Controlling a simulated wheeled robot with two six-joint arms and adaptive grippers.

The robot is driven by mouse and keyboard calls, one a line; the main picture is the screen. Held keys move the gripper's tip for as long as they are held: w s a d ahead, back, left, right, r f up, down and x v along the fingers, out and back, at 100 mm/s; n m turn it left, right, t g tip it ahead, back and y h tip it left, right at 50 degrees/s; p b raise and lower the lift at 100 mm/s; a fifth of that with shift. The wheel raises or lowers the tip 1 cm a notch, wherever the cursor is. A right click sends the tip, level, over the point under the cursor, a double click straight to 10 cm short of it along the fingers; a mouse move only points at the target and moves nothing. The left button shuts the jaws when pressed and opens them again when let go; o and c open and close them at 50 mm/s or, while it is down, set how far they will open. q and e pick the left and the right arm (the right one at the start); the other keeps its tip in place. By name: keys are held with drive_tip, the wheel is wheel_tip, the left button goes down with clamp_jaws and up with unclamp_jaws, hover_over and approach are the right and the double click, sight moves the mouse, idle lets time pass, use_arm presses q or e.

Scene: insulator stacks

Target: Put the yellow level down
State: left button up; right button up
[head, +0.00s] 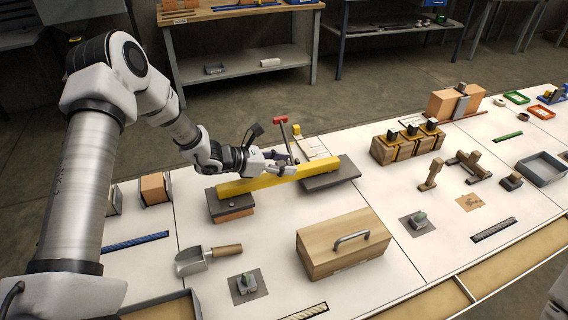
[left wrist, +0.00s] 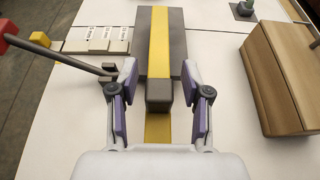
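The yellow level (head: 250,184) is a long yellow bar in the head view. It spans from a dark slab on a reddish block (head: 231,208) at left to a wider dark slab (head: 335,181) at right, and appears to rest on both. In the left wrist view the yellow strip (left wrist: 159,30) runs away along the dark slab (left wrist: 182,58), with a grey block (left wrist: 160,92) at its middle. My left gripper (left wrist: 158,88) is open, its purple-padded fingers on either side of the grey block with gaps showing. It also shows above the level in the head view (head: 289,166).
A wooden box with a handle (head: 342,243) stands in front of the level. A metal scoop (head: 195,260) lies at front left. Behind the level are a red-headed hammer-like tool (head: 281,121) and pale labelled tiles (head: 315,149).

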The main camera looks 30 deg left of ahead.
sight(270, 174)
use_arm(q)
drive_tip(key=shift+r, duration=0.1)
drive_tip(key=shift+r+p, duration=0.25)
drive_tip(key=shift+p, duration=0.2)
drive_tip(key=shift+r+p, duration=0.5)
drive_tip(key=shift+p, duration=0.1)
drive_tip(key=b+v, duration=0.1)
drive_tip(key=v, duration=0.3)
drive_tip(key=shift+a+f, duration=0.15)
drive_tip(key=p+v, duration=0.2)
drive_tip(key=v, duration=0.5)
drive_tip(key=shift+s, duration=0.3)
drive_tip(key=shift+s+a, duration=0.1)
